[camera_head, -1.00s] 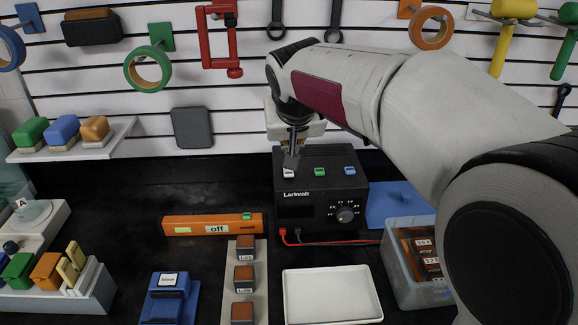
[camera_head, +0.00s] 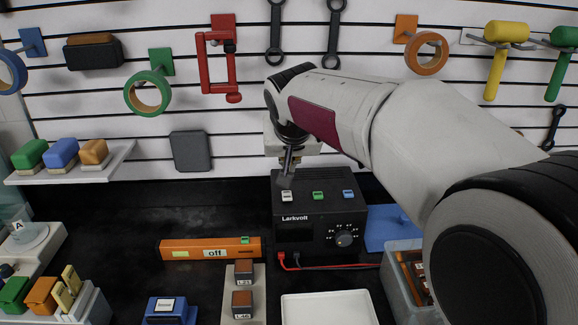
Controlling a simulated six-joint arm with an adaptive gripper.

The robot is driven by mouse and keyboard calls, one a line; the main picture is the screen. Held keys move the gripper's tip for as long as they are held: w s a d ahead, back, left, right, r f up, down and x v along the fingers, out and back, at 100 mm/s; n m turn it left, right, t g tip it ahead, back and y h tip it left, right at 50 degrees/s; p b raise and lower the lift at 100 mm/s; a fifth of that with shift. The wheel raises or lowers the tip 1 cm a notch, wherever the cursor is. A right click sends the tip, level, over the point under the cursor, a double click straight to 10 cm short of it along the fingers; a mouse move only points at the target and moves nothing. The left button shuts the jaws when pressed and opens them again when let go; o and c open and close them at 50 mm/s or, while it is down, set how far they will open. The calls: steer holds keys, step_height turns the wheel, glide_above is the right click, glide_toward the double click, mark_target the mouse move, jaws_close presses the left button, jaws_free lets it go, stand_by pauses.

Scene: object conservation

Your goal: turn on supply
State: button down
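The black Larkvolt supply (camera_head: 320,215) stands on the dark bench, right of centre. Its top carries a white switch (camera_head: 286,196), a green switch (camera_head: 318,195) and a blue switch (camera_head: 349,194). A dial (camera_head: 344,239) is on its front, and the display at the front left looks dark. My gripper (camera_head: 286,183) points down just above and behind the white switch, with a small gap visible between them. Its fingers look closed together and hold nothing visible. My arm comes in from the right and hides part of the wall.
Red and black leads (camera_head: 290,264) run from the supply's front. An orange bar marked "off" (camera_head: 210,248) lies to its left. A white tray (camera_head: 328,298) is in front, and a grey bin (camera_head: 398,275) stands to the right.

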glide_above(287, 198)
steer(key=f, duration=0.7)
steer(key=shift+s, duration=0.4)
steer(key=shift+s+f, duration=0.2)
steer(key=shift+f, duration=0.7)
steer(key=shift+s+f, duration=0.1)
steer(key=shift+f, duration=0.85)
steer(key=shift+s+f, duration=0.3)
steer(key=shift+f, duration=0.3)
steer(key=shift+r, duration=0.2)
steer(key=shift+r, duration=0.6)
steer(key=shift+r, duration=0.1)
